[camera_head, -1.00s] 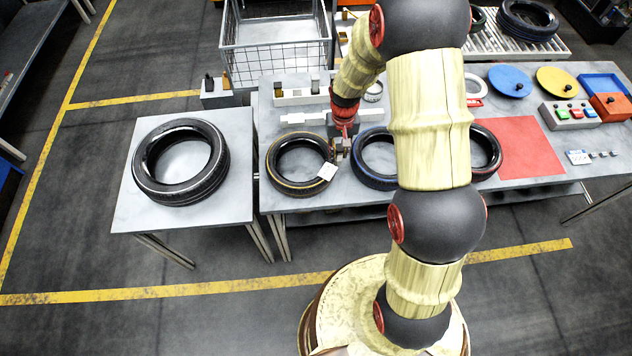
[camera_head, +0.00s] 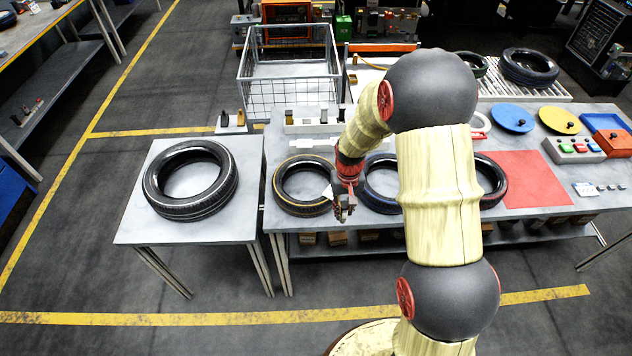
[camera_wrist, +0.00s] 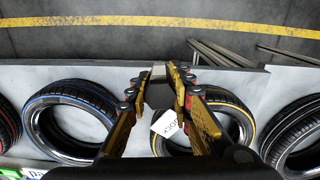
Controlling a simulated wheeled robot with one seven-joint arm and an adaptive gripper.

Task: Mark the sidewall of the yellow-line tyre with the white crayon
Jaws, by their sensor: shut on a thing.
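The yellow-line tyre (camera_head: 283,203) lies flat at the left end of the long table, with a thin yellow ring on its sidewall; it also shows in the wrist view (camera_wrist: 236,106). A white printed tag (camera_wrist: 168,124) lies at its edge, partly behind my finger. My gripper (camera_head: 345,213) is over the table's front edge, by the right side of this tyre. In the wrist view my gripper (camera_wrist: 160,78) is shut on a small block with a dark body and pale end, seemingly the white crayon (camera_wrist: 158,72). It looks apart from the tyre. I make out no crayon mark.
A blue-line tyre (camera_head: 378,199) and a red-line tyre (camera_head: 493,198) lie to the right, partly behind my arm. A larger tyre (camera_head: 160,206) lies on the left table. Small holders (camera_head: 310,125) stand behind. A red mat (camera_head: 535,180) lies right.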

